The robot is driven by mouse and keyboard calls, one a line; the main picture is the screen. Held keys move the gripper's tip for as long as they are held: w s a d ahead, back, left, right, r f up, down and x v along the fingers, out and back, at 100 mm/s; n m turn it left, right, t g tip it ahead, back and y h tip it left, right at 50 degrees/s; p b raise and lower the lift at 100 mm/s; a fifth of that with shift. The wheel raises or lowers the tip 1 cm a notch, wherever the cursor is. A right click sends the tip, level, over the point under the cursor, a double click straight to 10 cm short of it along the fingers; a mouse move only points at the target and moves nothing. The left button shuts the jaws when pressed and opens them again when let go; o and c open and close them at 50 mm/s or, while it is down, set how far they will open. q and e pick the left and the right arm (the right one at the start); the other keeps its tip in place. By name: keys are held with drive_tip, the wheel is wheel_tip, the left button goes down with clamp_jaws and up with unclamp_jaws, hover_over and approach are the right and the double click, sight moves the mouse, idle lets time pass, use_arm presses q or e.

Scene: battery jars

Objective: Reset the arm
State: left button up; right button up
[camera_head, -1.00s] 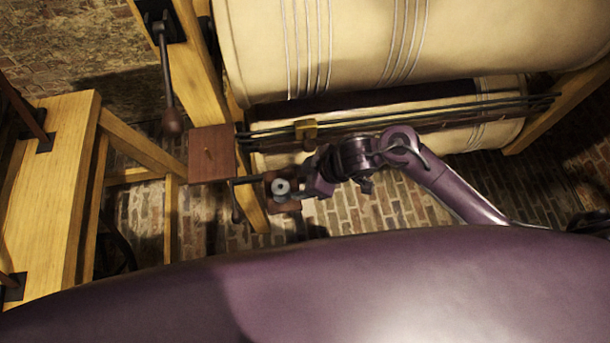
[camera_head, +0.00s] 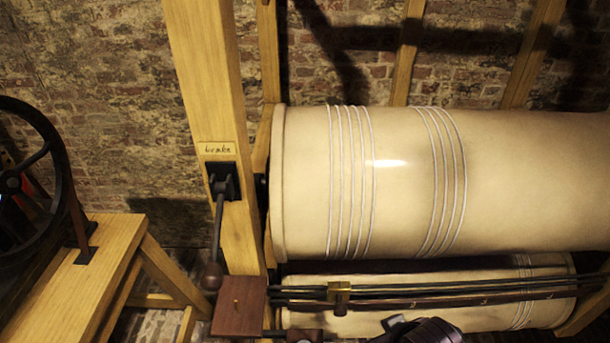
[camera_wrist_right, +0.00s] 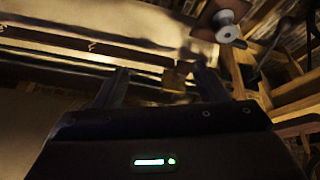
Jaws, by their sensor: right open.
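A purple and dark part of my arm (camera_head: 425,331) shows at the bottom edge of the head view, below the rods, with the rest cut off. In the right wrist view my right gripper (camera_wrist_right: 162,78) is open, its two dark fingers apart with nothing held between them. A blurred brass slider (camera_wrist_right: 176,79) shows beyond the fingertips; I cannot tell how far off it is. The same kind of slider sits on the rods in the head view (camera_head: 339,297). My left gripper is not in view.
A large cream cylinder (camera_head: 400,185) and a lower one (camera_head: 430,315) lie in a wooden frame. A brake lever (camera_head: 218,235) hangs on the post (camera_head: 210,80). A brown wooden block (camera_head: 239,306) ends the rods. A wooden bench (camera_head: 85,275) with a dark wheel stands left.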

drive_tip(key=s+d+m+g, duration=0.2)
drive_tip(key=s+d, duration=0.2)
drive_tip(key=s, duration=0.1)
wheel_tip(320, 180, down, 32)
drive_tip(key=s+g, duration=0.1)
drive_tip(key=s, duration=0.2)
drive_tip(key=s+d+f+g+b, duration=0.1)
drive_tip(key=s+d+f, duration=0.2)
drive_tip(key=s+f, duration=1.3)
drive_tip(key=shift+s+d+f+h, duration=0.15)
drive_tip(key=shift+s+h, duration=0.25)
drive_tip(key=shift+s, duration=0.75)
